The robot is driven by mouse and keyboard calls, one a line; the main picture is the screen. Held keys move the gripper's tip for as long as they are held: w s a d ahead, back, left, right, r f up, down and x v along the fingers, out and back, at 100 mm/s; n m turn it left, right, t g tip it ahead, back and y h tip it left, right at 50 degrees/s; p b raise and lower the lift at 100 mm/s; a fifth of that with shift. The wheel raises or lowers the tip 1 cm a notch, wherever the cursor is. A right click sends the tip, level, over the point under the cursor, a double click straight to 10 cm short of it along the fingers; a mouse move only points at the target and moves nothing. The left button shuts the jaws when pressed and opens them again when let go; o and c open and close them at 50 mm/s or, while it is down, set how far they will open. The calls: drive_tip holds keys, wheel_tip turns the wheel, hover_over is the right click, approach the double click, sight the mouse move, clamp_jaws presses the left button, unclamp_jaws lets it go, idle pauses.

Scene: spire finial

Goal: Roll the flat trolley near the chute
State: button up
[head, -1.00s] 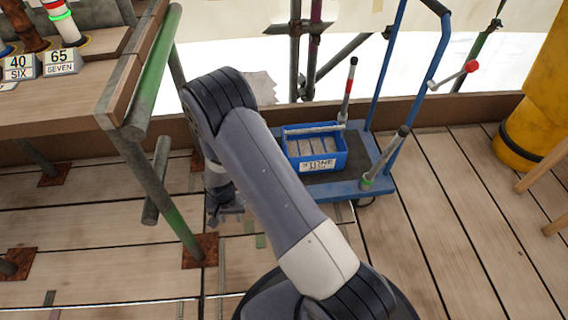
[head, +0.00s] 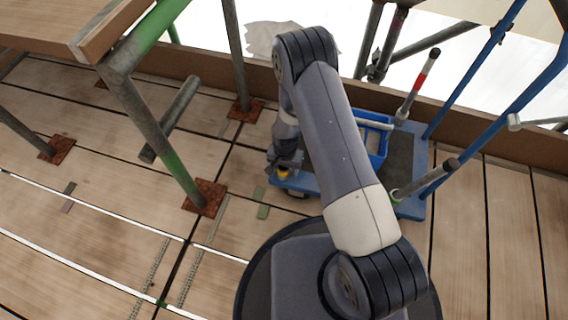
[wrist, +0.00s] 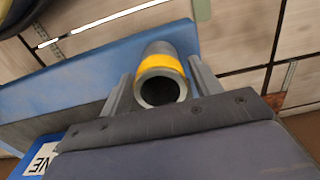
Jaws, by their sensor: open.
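The flat trolley (head: 413,207) is a blue-edged platform with a dark deck and a tall blue handle frame, partly hidden behind my arm in the head view. Short posts stand at its corners. My gripper (head: 284,170) is at its left corner, over a yellow-banded post (head: 284,174). In the wrist view the trolley's blue edge (wrist: 100,65) shows below a grey tubular post (wrist: 158,82) with a yellow band. This post stands between the fingers of my gripper (wrist: 160,88), which are open. I cannot tell whether they touch it. No chute is identifiable in the current views.
A blue bin (head: 385,142) sits on the trolley, its lettering partly visible in the wrist view (wrist: 42,162). A scaffold table with green-marked legs (head: 165,145) and rusty foot plates (head: 204,197) stands left. A low wooden board (head: 480,135) edges the deck behind. Planks (head: 490,240) are clear at right.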

drive_tip(key=shift+f, duration=0.65)
drive_tip(key=shift+c, duration=0.4)
clamp_jaws()
drive_tip(key=shift+s+d+b, duration=0.1)
drive_tip(key=shift+s+d, duration=0.85)
drive_tip(key=shift+d, duration=1.8)
drive_tip(key=shift+s+d+b, duration=0.1)
drive_tip(key=shift+s+d, duration=0.9)
drive_tip(key=shift+d, duration=1.8)
drive_tip(key=shift+s+d+b, duration=0.1)
drive_tip(key=shift+s+d, duration=0.85)
drive_tip(key=shift+d, duration=1.8)
